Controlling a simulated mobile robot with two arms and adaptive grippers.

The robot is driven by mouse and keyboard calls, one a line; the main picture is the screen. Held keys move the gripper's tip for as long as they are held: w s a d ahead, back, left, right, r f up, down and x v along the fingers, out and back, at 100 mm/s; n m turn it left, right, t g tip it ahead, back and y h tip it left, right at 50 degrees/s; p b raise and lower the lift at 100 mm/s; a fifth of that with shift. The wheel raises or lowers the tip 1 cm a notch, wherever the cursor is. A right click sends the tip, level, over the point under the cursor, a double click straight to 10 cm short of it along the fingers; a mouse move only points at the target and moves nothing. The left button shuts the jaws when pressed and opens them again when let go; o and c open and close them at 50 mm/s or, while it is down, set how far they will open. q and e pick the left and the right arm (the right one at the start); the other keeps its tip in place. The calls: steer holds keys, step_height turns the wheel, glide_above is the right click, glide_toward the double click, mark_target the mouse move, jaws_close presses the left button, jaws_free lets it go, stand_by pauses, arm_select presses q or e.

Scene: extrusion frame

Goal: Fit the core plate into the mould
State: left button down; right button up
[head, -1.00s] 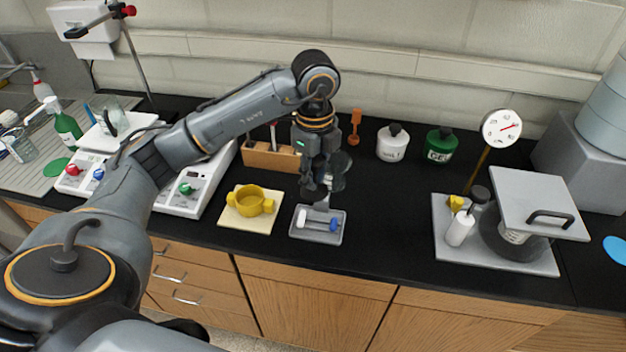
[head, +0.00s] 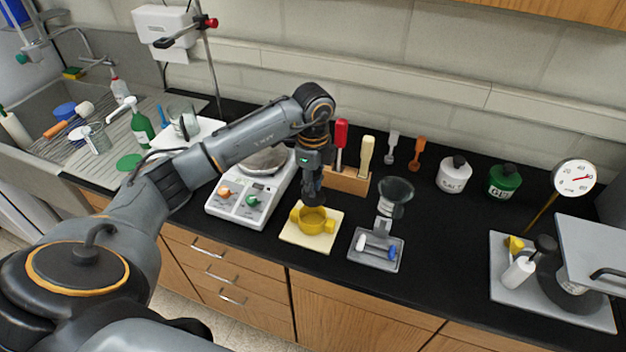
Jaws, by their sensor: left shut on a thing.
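The yellow round mould (head: 326,232) with side lugs sits on a cream board (head: 295,239) at the middle of the bench. My left gripper (head: 313,201) points down right over the mould, its fingertips at the level of the mould's rim. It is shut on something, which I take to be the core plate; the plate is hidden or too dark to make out. I cannot tell whether it is inside the mould or just above it. My right gripper is not in view.
A grey tray (head: 366,260) with a white and a blue piece is right of the board, a glass funnel (head: 396,190) behind it. A white scale (head: 235,213) is left. A wooden tool rack (head: 347,184) stands behind.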

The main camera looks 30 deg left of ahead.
mark_target(313, 205)
arm_select(q)
step_height(313, 205, down, 8)
steer(key=b, duration=0.5)
steer(key=shift+r, duration=0.2)
steer(key=shift+a+f+b, duration=0.1)
steer(key=shift+f+b, duration=0.3)
steer(key=shift+f, duration=0.1)
steer(key=c, duration=0.9)
jaws_free()
steer(key=shift+r, duration=0.15)
step_height(313, 205, up, 7)
steer(key=p, duration=0.5)
